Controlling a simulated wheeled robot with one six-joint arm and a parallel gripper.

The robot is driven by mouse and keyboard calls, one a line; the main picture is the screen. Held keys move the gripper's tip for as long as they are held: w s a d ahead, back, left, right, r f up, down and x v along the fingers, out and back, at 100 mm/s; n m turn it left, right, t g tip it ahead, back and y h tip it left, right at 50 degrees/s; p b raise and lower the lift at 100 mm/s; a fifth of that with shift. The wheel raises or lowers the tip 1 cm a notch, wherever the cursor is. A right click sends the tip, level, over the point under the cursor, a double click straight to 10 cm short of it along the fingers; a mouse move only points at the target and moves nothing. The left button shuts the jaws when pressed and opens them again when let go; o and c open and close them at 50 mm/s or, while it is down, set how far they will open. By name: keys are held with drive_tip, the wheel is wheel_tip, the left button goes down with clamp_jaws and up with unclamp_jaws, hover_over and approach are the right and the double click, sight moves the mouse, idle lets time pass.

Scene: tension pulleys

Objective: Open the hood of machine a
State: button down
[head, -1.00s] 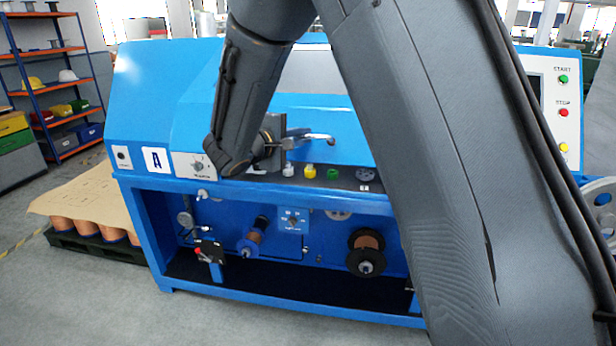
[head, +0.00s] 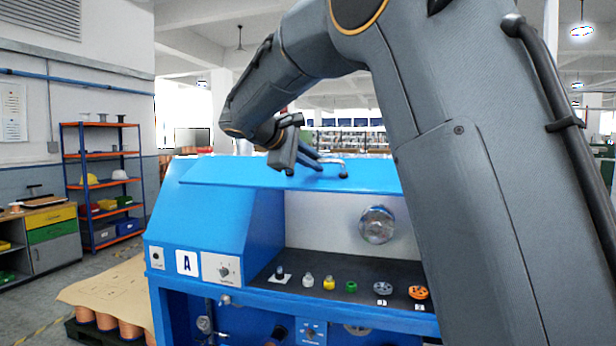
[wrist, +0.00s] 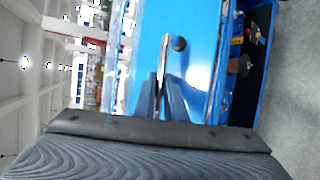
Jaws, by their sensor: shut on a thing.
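Machine a is the blue machine marked "A" (head: 187,262). Its blue hood (head: 250,172) is raised, and the space under it shows a pale back wall and a row of small parts. The metal hood handle (head: 343,170) sticks out from the hood; it also shows in the wrist view (wrist: 166,50). My gripper (head: 312,160) is up at the hood, its fingers shut on the handle. In the wrist view the fingers (wrist: 163,92) close around the lower part of the handle. My arm hides the right part of the machine and hood.
Under the hood are a round metal part (head: 377,225), a yellow piece (head: 329,282), a green piece (head: 351,286) and an orange pulley (head: 418,292). At left stand a shelf rack (head: 100,180) and copper spools (head: 107,321) under cardboard. Floor between them is clear.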

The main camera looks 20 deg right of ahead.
drive_tip(key=shift+r, duration=0.2)
drive_tip(key=c, duration=1.8)
unclamp_jaws()
drive_tip(key=shift+d, duration=0.1)
